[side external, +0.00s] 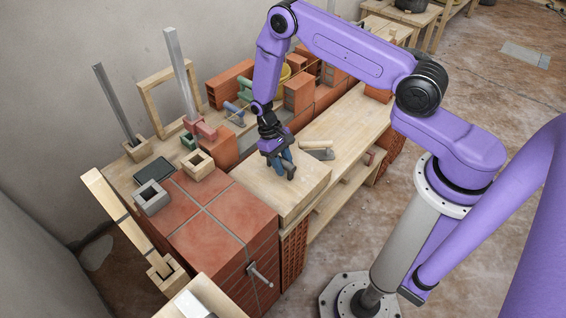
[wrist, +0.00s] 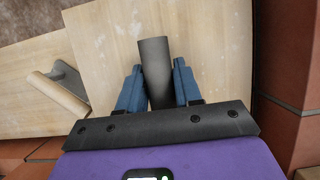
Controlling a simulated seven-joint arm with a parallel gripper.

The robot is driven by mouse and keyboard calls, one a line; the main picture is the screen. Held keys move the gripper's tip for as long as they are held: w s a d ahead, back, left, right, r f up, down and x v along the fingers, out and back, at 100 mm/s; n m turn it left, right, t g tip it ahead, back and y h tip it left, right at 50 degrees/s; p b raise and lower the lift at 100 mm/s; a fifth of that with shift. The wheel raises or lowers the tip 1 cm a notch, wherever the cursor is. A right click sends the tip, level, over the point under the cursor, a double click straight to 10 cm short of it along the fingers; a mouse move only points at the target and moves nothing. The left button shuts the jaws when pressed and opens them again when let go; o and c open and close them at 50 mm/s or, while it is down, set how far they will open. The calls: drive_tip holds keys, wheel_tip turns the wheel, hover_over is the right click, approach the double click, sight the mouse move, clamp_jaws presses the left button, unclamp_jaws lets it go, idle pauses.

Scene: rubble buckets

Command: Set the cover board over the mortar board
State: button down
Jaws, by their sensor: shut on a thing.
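My gripper (side external: 284,170) is over the near end of the bench, its blue fingers pointing down. In the wrist view my gripper (wrist: 160,90) is shut on a dark grey round handle (wrist: 154,60). The handle seems to belong to the wide pale wooden cover board (wrist: 215,40), which also shows in the side view (side external: 305,190). The cover board looks flat and level. I cannot tell a separate mortar board beneath it; it may be hidden. I also cannot tell whether the cover board touches what is below.
A trowel with a wooden handle (wrist: 60,95) lies on the bench, close to the board. A red tiled block (side external: 215,225) with two small square blocks stands at the near left. Red hollow bricks (side external: 298,92) stand behind. The right bench top (side external: 355,120) has free room.

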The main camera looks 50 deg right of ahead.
drive_tip(key=shift+f, duration=0.2)
drive_tip(key=c, duration=0.7)
unclamp_jaws()
drive_tip(key=shift+v, duration=8.65)
drive_tip(key=shift+w, duration=0.1)
